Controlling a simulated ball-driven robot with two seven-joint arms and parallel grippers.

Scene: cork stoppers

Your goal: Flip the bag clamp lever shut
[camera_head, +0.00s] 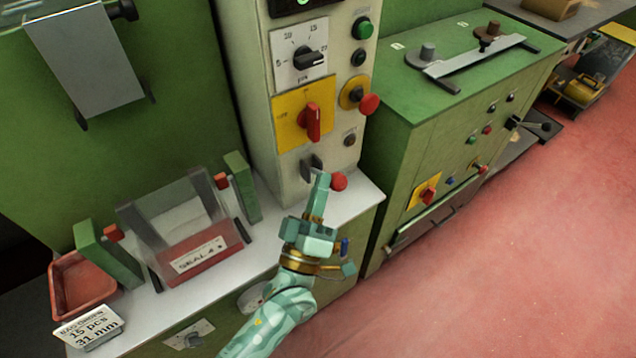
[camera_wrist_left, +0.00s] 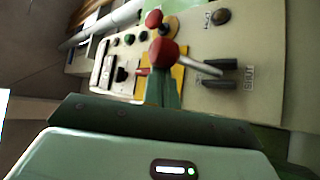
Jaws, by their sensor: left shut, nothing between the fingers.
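The clamp lever is a silver rod with a red ball knob (camera_head: 338,181) low on the front of the cream panel. In the left wrist view the knob (camera_wrist_left: 163,53) and rod (camera_wrist_left: 203,67) stick out from a dark bracket (camera_wrist_left: 222,66), beside lettering that seems to read SHUT. My left gripper (camera_head: 323,180) is shut and empty, its fingertips just left of the knob in the head view. In the left wrist view the finger (camera_wrist_left: 166,88) overlaps the knob's lower edge; I cannot tell whether they touch. My right gripper is out of view.
A red tray (camera_head: 80,285) and a card (camera_head: 90,327) are at left. A red rotary switch (camera_head: 313,122) and a red button (camera_head: 369,104) project above the lever.

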